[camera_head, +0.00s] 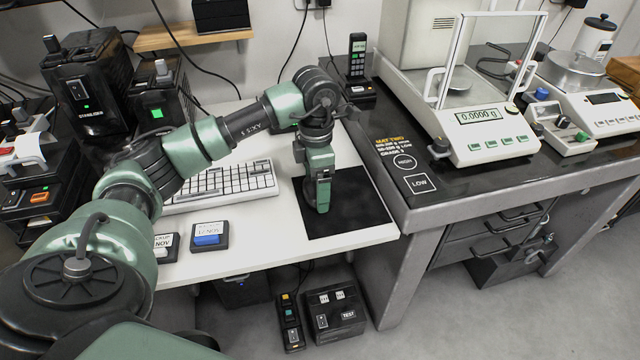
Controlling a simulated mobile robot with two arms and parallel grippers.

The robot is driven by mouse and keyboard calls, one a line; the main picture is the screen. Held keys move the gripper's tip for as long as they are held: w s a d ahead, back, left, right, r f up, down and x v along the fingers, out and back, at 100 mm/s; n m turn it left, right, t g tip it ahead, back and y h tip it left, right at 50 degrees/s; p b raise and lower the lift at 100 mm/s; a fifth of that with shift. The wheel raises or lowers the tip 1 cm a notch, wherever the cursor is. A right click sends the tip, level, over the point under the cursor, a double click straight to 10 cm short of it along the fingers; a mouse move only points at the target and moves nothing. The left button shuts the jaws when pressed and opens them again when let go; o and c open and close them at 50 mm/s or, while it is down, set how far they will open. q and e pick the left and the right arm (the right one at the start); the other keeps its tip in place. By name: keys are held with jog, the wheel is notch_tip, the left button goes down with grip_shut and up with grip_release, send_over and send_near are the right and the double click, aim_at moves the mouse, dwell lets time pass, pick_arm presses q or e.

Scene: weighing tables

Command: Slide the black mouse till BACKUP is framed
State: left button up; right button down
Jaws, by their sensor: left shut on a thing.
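My left gripper (322,208) points down over the black mouse mat (352,218) on the white desk. It is shut, low at the mat's left part. The black mouse cannot be made out against the dark mat; the gripper covers the spot where its fingers close. A small box (165,247) at the desk's front edge has a label that reads in part "CKUP NOV"; my arm hides its left side. No screen with the word BACKUP is in view. My right gripper is not in view.
A white keyboard (225,187) lies left of the mat, partly behind my arm. A box with a blue label (209,236) sits at the front edge. A dark weighing table (470,180) with a balance (490,135) adjoins on the right. A phone (357,62) stands behind.

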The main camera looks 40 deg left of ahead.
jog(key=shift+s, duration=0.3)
pick_arm(q)
jog(key=o, duration=1.2)
jog(key=shift+w, duration=0.1)
jog(key=shift+r, duration=0.1)
jog(key=shift+r, duration=0.3)
notch_tip(320, 180, up, 6)
jog(key=shift+f+p, duration=0.2)
jog(key=shift+p, duration=0.1)
jog(key=shift+r, duration=0.7)
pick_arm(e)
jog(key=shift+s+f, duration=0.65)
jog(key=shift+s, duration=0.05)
